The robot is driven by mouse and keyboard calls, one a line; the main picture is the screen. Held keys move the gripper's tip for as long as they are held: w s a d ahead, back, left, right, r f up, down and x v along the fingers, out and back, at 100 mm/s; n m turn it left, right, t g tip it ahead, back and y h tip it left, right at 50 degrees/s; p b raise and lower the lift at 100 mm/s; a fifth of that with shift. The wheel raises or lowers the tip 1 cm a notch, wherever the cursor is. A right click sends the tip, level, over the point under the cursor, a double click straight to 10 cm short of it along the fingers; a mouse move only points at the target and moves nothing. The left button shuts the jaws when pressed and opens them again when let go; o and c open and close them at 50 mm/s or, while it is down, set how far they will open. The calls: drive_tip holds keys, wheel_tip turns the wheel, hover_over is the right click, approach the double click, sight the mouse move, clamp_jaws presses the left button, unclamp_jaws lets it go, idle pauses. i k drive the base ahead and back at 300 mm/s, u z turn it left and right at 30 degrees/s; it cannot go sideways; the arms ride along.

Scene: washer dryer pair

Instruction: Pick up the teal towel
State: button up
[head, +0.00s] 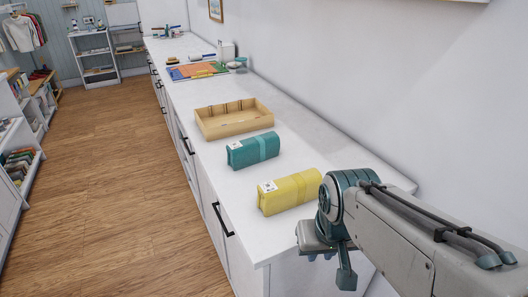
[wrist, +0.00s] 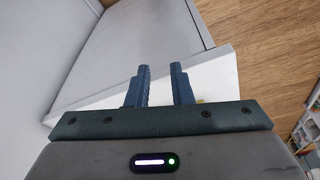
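The teal towel (head: 252,150) is a rolled bundle with a white tag on its left end. It lies on the white counter (head: 205,120) between a wooden tray and a yellow towel (head: 290,193). My gripper (head: 332,258) is at the near end of the counter, on the near side of the yellow towel and apart from the teal towel. In the wrist view my gripper (wrist: 160,72) has its two fingers apart with nothing between them. The teal towel does not show in the wrist view.
The wooden tray (head: 233,118) stands just beyond the teal towel. Coloured flat items (head: 196,70) and small objects lie farther along the counter. A white wall (head: 370,80) runs along the right. The wooden floor (head: 100,170) on the left is clear.

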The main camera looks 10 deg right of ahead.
sight(246, 153)
drive_tip(key=u, duration=2.05)
drive_tip(key=i, duration=2.3)
drive_tip(key=z, duration=4.05)
drive_tip(key=i, duration=0.5)
drive_tip(key=u, duration=0.05)
